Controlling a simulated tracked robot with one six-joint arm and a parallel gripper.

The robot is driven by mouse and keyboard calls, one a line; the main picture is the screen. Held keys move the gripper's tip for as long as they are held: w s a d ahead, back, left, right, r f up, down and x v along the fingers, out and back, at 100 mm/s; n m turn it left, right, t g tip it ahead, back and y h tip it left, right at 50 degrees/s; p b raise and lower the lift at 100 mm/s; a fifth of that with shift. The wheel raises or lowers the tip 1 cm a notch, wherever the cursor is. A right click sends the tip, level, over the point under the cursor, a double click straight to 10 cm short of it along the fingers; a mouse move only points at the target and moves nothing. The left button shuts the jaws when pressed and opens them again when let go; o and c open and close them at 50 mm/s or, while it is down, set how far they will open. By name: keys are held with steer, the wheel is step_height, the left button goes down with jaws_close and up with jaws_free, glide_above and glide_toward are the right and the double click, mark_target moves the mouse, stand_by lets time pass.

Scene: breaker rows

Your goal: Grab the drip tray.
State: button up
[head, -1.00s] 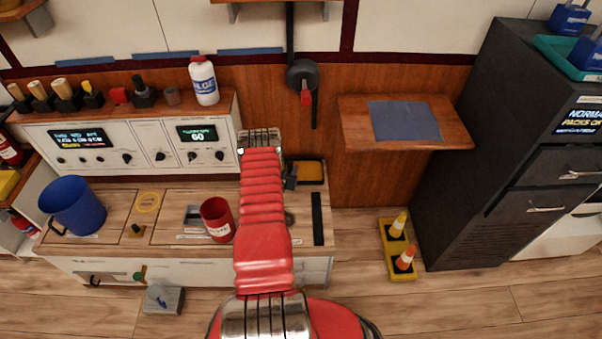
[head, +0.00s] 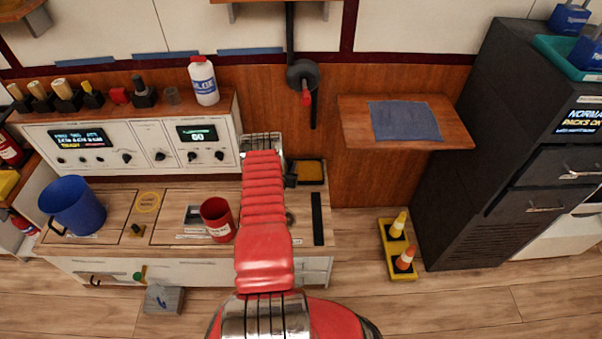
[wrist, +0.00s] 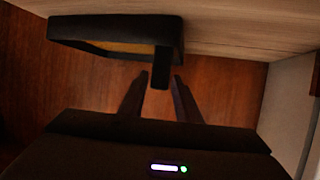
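The drip tray appears to be the black-rimmed tray with a yellow-brown inside (head: 311,172) at the back right corner of the counter. In the wrist view it is the dark-framed tray (wrist: 115,28) at the upper left, with a dark tab hanging from its right end. My gripper (wrist: 160,77) is open, its two dark fingers apart. The tab shows between the fingertips in that picture; whether it lies within their reach, I cannot tell. In the head view my gripper (head: 290,178) is mostly hidden behind my red arm, just left of the tray.
A red mug (head: 217,219) and a blue bucket (head: 73,205) stand on the counter left of my arm. A white instrument panel (head: 130,147) stands behind. A wooden shelf (head: 350,128) with a blue cloth juts out to the right of the tray.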

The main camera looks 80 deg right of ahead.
jaws_close()
stand_by(1.0)
